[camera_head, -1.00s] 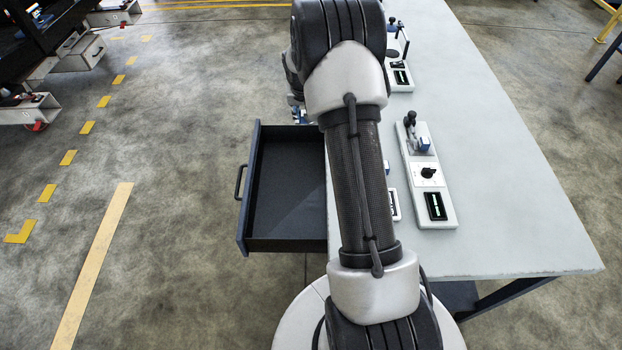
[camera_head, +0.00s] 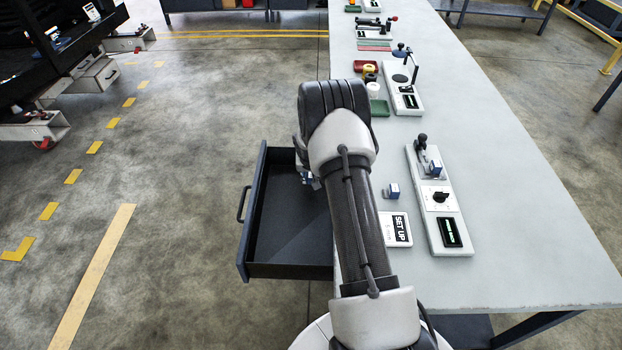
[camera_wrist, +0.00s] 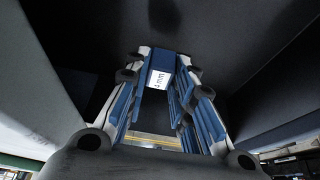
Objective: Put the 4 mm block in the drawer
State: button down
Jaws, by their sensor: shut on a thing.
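The 4 mm block (camera_wrist: 160,72) is blue with a white face reading "4 mm" in the wrist view. My gripper (camera_wrist: 158,88) is shut on it, with a blue-lined finger on each side. The open drawer (camera_head: 258,255) is dark and juts out from the left side of the bench in the head view. My gripper (camera_head: 308,180) shows there only in part, at the drawer's right side near the bench edge; my arm hides the rest. Dark drawer walls surround the gripper in the wrist view. I cannot tell the block's height above the drawer floor.
A white fixture with a lever (camera_head: 449,235) lies to the right. Further back are a second fixture (camera_head: 404,98) and small trays. The floor left of the drawer is clear.

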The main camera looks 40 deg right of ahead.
jog(key=shift+f, duration=0.45)
jog(key=shift+f+b, duration=0.5)
jog(key=shift+b, duration=0.05)
jog(key=shift+f, duration=0.15)
jog(key=c, duration=1.4)
grip_release()
jog(key=shift+o, duration=0.2)
